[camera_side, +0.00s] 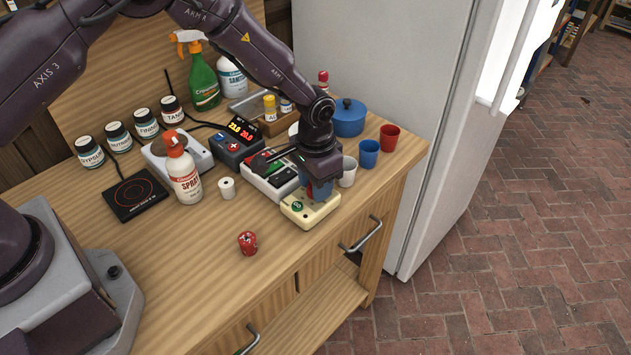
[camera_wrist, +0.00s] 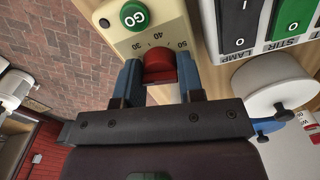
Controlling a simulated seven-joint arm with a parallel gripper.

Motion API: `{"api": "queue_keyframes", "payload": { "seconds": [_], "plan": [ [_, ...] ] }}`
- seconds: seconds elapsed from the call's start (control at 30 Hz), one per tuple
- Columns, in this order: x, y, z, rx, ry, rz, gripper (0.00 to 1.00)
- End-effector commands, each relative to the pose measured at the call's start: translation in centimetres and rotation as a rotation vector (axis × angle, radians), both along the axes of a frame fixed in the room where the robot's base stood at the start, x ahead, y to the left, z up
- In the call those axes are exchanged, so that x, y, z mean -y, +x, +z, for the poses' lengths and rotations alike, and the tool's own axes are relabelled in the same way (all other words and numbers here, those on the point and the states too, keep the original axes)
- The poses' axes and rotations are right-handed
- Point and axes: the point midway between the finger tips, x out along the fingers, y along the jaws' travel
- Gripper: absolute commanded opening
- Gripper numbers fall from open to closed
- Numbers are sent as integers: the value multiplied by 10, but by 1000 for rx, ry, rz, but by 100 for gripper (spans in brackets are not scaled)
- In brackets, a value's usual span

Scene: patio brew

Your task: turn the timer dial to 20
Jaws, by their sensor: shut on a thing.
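The timer is a cream box (camera_side: 296,216) at the front right of the bench in the side view. In the wrist view its face (camera_wrist: 118,35) shows a green GO button (camera_wrist: 133,15) and the scale marks 30, 40 and 50. The red dial (camera_wrist: 158,62) sits between my gripper's blue fingers (camera_wrist: 160,76), which are shut on its two sides. I cannot read which mark the dial points to; the 20 mark is not visible.
A switch box (camera_side: 268,174) with LAMP and STIR switches stands close beside the timer. A white cup (camera_side: 348,171), blue cup (camera_side: 368,154) and red cup (camera_side: 389,138) stand to its right. The bench around a small red object (camera_side: 247,243) is clear.

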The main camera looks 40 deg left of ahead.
Motion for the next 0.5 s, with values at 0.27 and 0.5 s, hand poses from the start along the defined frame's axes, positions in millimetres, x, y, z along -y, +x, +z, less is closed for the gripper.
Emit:
{"api": "queue_keyframes", "payload": {
  "seconds": [0.27,0.5],
  "plan": [
    [0,-1,1,-3,0,1,46],
    [0,0,2,-1,0,1,46]
  ]
}}
